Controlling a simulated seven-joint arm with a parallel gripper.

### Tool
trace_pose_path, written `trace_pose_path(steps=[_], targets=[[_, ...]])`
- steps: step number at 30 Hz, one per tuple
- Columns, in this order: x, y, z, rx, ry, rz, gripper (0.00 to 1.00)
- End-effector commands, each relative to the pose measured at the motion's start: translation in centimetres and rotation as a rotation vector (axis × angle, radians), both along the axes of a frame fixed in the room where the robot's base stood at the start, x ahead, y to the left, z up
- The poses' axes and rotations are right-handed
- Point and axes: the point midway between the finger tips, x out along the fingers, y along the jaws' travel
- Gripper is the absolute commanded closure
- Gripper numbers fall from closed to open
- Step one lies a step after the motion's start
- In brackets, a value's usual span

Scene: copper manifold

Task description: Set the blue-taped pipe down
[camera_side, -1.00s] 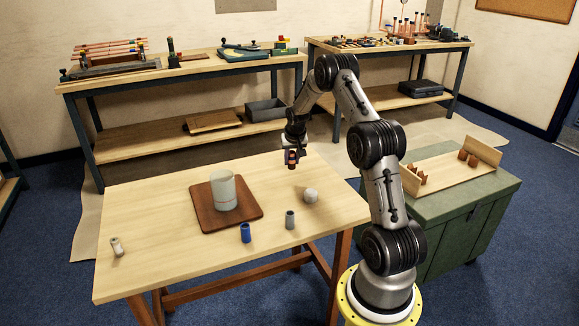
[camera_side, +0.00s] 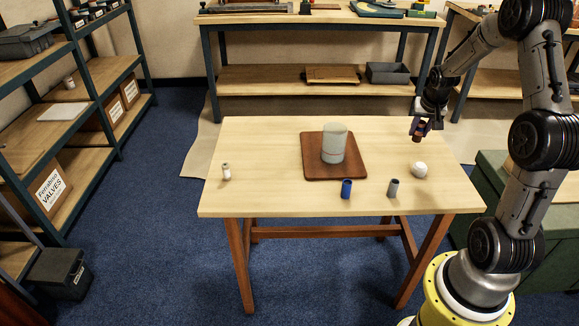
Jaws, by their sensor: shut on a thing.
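My gripper (camera_side: 420,132) is shut on a short copper-coloured pipe (camera_side: 419,128), pointing down above the table's far right part. The fingers hide much of this pipe; at this size I cannot tell its tape colour for sure. A gap seems to show between it and the table (camera_side: 270,195). A separate blue cylinder (camera_side: 346,189) stands upright at the table's front, apart from my gripper.
A pale cup-like vessel (camera_side: 334,145) stands on a brown board (camera_side: 321,173) mid-table. A grey cylinder (camera_side: 392,188) and a white ball (camera_side: 420,169) are at the right, a small pale cylinder (camera_side: 226,172) at the left. Table space between is bare.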

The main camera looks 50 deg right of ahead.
Motion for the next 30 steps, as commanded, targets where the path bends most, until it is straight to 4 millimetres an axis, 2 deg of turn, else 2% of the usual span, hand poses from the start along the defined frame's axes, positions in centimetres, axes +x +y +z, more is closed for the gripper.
trace_pose_path(steps=[5,9,15,21,24,27,30], targets=[[4.3,4.1,0.1,0.0,-0.001,0.117,1.0],[8.6,9.4,0.1,0.0,0.0,0.257,1.0],[13.4,18.1,0.2,-0.002,-0.001,0.461,1.0],[16.1,26.8,0.3,-0.004,-0.001,0.653,1.0],[16.6,30.2,0.3,-0.004,-0.001,0.726,1.0],[16.8,32.6,0.3,-0.004,-0.001,0.777,1.0],[17.0,33.9,0.3,-0.004,-0.002,0.805,1.0]])
